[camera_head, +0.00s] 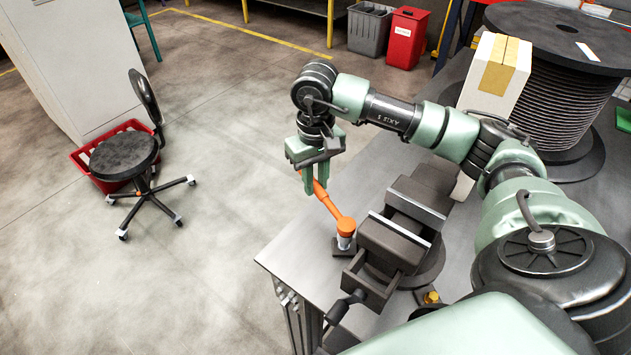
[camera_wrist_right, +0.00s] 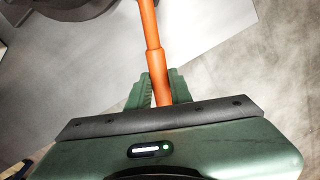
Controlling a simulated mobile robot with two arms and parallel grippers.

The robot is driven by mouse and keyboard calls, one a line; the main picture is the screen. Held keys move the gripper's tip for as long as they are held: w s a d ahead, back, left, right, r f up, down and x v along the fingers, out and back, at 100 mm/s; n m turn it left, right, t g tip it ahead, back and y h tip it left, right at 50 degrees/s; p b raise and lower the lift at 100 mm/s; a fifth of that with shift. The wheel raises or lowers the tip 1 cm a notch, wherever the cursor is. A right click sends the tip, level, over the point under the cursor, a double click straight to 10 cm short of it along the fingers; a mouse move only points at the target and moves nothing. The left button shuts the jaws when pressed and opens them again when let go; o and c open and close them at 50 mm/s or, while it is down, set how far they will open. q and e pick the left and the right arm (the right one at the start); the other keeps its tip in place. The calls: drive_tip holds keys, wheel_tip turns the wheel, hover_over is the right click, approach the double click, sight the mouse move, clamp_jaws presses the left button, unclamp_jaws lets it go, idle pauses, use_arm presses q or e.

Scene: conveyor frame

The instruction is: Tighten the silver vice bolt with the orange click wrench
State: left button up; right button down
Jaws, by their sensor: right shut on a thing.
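The orange click wrench (camera_head: 329,205) slants down to the right, its round head over the silver bolt (camera_head: 344,241) at the vice's base plate, left of the dark vice (camera_head: 391,241). I cannot tell how fully the head sits on the bolt. My right gripper (camera_head: 309,188) is shut on the wrench handle at its upper left end. In the right wrist view the orange handle (camera_wrist_right: 151,50) runs up from between the green fingers (camera_wrist_right: 158,92); the bolt is not seen there. My left gripper is not in view.
The vice stands on the grey metal bench (camera_head: 300,253), near its left corner. A brass-coloured bolt (camera_head: 431,297) sits at the vice's front side. A white carton (camera_head: 494,75) and a large cable spool (camera_head: 560,85) stand behind. Open floor with a stool (camera_head: 125,158) lies left.

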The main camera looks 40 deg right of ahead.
idle(0.4)
drive_tip(key=shift+b, duration=0.35)
drive_tip(key=shift+f, duration=0.15)
drive_tip(key=shift+f+b, duration=1)
drive_tip(key=shift+b, duration=0.1)
drive_tip(key=shift+f+b, duration=0.1)
drive_tip(key=shift+b, duration=0.25)
